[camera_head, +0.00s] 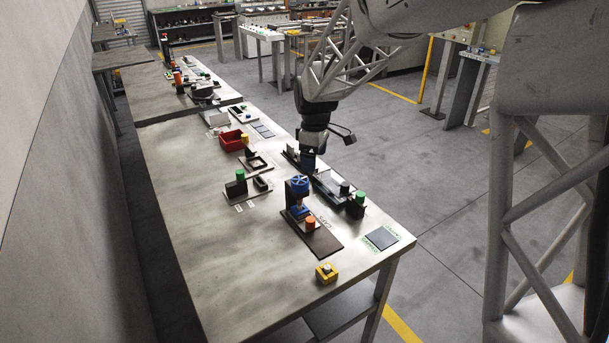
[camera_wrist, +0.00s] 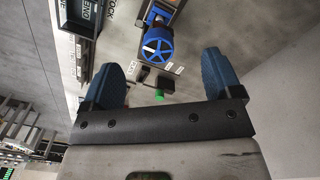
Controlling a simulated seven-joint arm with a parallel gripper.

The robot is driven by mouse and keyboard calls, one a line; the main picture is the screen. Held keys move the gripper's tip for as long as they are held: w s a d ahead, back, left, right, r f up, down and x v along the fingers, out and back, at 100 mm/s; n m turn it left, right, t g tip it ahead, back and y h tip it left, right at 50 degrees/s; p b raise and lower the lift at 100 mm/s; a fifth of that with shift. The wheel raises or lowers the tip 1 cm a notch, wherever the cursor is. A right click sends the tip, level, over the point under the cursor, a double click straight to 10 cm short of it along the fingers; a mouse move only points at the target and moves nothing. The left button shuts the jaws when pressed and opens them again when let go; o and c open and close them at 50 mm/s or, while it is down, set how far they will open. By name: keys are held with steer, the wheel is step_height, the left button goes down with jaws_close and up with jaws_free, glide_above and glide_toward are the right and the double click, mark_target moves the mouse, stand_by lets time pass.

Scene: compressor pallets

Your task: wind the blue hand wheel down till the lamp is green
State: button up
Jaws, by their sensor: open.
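The blue hand wheel (camera_head: 300,183) sits on top of a small press on a dark base plate (camera_head: 323,243) on the near half of the bench. In the wrist view the spoked wheel (camera_wrist: 158,50) faces me, ahead of the fingertips and between their lines. An orange-red cap (camera_head: 310,224) stands on the same base plate; I cannot tell whether it is the lamp. My gripper (camera_wrist: 163,78) is open and empty, its two blue fingers wide apart. In the head view my gripper (camera_head: 309,165) hangs just behind the wheel, apart from it as far as I can tell.
A yellow button box (camera_head: 327,272) is near the front edge. A red bin (camera_head: 231,140) lies further back. The bench's left side is clear.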

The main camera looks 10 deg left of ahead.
steer(key=n, duration=0.2)
glide_above(299, 179)
step_height(299, 179, down, 3)
steer(key=shift+f, duration=0.1)
steer(key=shift+s, duration=0.1)
steer(key=shift+f, duration=0.1)
steer(key=shift+f, duration=3.8)
steer(key=c, duration=0.9)
